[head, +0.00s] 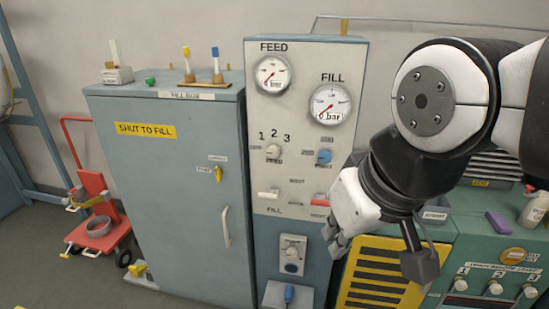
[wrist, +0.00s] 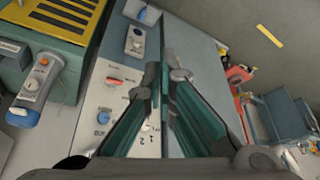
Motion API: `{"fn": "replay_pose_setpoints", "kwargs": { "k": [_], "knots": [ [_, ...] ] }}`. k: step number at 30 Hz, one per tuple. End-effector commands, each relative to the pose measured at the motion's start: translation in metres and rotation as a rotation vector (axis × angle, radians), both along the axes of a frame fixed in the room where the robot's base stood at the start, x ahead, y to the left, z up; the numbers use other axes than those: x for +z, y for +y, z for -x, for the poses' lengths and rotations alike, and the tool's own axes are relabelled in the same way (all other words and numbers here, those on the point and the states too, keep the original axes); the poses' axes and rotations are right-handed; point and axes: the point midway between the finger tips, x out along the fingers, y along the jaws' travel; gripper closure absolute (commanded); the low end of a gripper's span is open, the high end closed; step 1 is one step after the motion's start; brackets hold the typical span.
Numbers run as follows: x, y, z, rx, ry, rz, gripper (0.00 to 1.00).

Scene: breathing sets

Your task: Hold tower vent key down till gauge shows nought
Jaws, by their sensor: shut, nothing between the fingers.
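The tower (head: 307,160) is a tall grey and blue panel with a FEED gauge (head: 272,74) and a FILL gauge (head: 330,103). The gauge readings are too small to make out surely. Low on the panel are a white key (head: 268,194), marked FILL, and a red key (head: 320,200) whose label I cannot read. The red key also shows in the wrist view (wrist: 113,81), left of the fingers. My gripper (head: 336,244) is shut and empty, below and right of the red key, apart from it. It spans the middle of the wrist view (wrist: 166,78).
A blue knob (head: 324,157) and a selector (head: 273,151) sit above the keys. A grey cabinet (head: 165,200) stands left, a yellow grille (head: 382,275) and green machine (head: 470,265) right. A red trolley (head: 97,225) is far left.

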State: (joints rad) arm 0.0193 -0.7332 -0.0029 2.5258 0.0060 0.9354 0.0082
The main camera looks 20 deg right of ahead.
Motion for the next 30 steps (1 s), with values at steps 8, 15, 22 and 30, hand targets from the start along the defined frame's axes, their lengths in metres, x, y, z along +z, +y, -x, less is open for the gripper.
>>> {"fn": "replay_pose_setpoints", "kwargs": {
  "k": [8, 15, 22, 30],
  "knots": [
    [-0.066, -0.019, -0.061, -0.503, 0.185, -0.348, 1.0],
    [-0.133, -0.076, -0.136, -1.15, 0.323, -0.826, 1.0],
    [-0.202, -0.184, -0.186, -1.746, 0.36, -1.337, 1.0],
    [-0.279, -0.318, -0.179, -2.221, 0.296, -1.887, 1.0]
  ]
}}
